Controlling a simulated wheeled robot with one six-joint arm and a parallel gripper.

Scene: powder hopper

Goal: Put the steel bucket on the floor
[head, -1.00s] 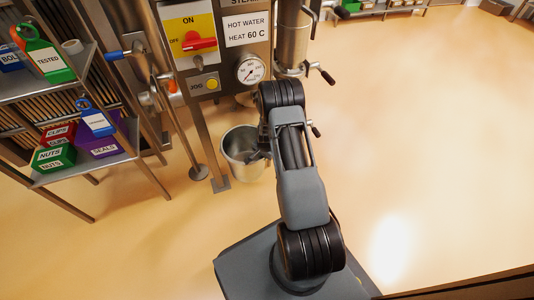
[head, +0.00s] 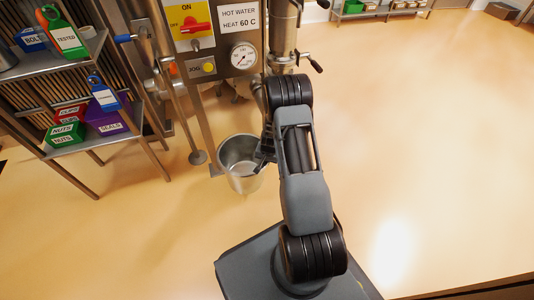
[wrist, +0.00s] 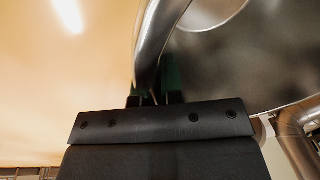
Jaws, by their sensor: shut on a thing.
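The steel bucket (head: 241,178) is open-topped and appears upright in the head view, just left of my arm and in front of the control panel. My gripper (head: 264,160) is at the right side of its rim, partly hidden by my arm. In the wrist view my gripper (wrist: 155,98) is shut on a curved steel part of the bucket, and the bucket's shiny wall (wrist: 225,75) fills the right side. The orange floor (head: 420,160) shows around the bucket. I cannot tell whether the bucket's base touches it.
The control panel (head: 212,45) with a red switch, a gauge and a steel pipe with a valve stands behind the bucket. A shelf rack (head: 90,140) with labelled boxes is at the left. The floor at the right is clear.

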